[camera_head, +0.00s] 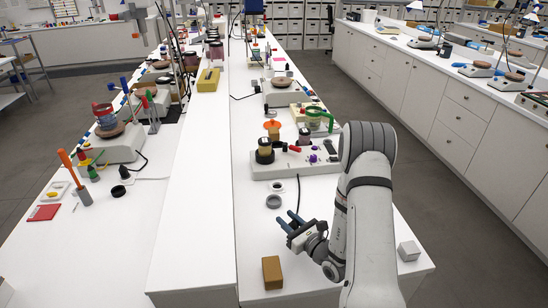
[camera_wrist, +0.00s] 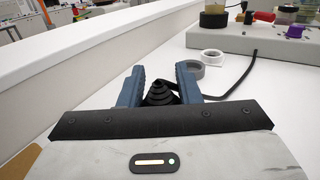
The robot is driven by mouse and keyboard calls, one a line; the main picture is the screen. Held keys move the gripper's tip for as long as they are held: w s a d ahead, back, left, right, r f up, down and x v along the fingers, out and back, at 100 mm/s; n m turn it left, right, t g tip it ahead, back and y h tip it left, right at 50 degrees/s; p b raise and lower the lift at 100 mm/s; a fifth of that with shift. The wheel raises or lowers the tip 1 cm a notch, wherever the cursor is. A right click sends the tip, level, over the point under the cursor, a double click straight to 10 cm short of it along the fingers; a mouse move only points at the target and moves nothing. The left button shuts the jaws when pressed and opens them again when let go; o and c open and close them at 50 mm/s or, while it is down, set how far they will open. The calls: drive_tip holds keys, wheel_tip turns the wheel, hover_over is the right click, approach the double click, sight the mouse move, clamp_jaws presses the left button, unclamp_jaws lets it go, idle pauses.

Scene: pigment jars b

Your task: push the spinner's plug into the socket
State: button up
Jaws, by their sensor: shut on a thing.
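My gripper (camera_head: 286,218) reaches low over the white bench in the head view, pointing up and left. In the wrist view its two blue fingers (camera_wrist: 160,80) are closed on a black ribbed plug (camera_wrist: 160,94). A black cable (camera_wrist: 243,77) runs from beside the fingers to the right and up towards a long light-grey unit (camera_wrist: 250,38). This unit, probably the spinner's, also shows in the head view (camera_head: 310,168) with jars and coloured parts on it. The plug's front end is hidden, and I cannot make out the socket in either view.
A grey ring (camera_head: 274,202) and a white ring (camera_head: 277,186) lie beyond my gripper. A brown block (camera_head: 272,273) stands near the front edge, and a grey cube (camera_head: 408,251) stands at the right. A raised white ledge (camera_head: 195,190) borders the bench on the left.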

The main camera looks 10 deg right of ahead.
drive_tip(key=shift+d, duration=0.1)
drive_tip(key=shift+w, duration=0.3)
drive_tip(key=w+y+b, duration=0.1)
drive_tip(key=w, duration=0.3)
drive_tip(key=w+n+g+y+b, duration=0.1)
drive_tip(key=w+b, duration=0.1)
drive_tip(key=w, duration=0.1)
drive_tip(key=w+n+g+b, duration=0.1)
drive_tip(key=w, duration=0.3)
drive_tip(key=shift+w+a+f+y+b, duration=0.1)
drive_tip(key=shift+w+a+y+b, duration=0.25)
drive_tip(key=shift+y, duration=0.05)
drive_tip(key=w+r+n+g+y+b, duration=0.1)
drive_tip(key=w+r+b, duration=0.3)
drive_tip(key=w, duration=0.8)
wheel_tip(320, 180, up, 3)
drive_tip(key=shift+w+a+f+n+g+y, duration=0.1)
drive_tip(key=shift+w+a+n+g+y, duration=0.2)
drive_tip(key=shift+w+a, duration=0.1)
drive_tip(key=shift+a+b, duration=0.15)
drive_tip(key=shift+b, duration=0.7)
clamp_jaws()
drive_tip(key=shift+w+b, duration=0.1)
drive_tip(key=shift+b, duration=0.25)
wheel_tip(320, 180, down, 6)
drive_tip(key=b, duration=0.4)
drive_tip(key=shift+r, duration=0.25)
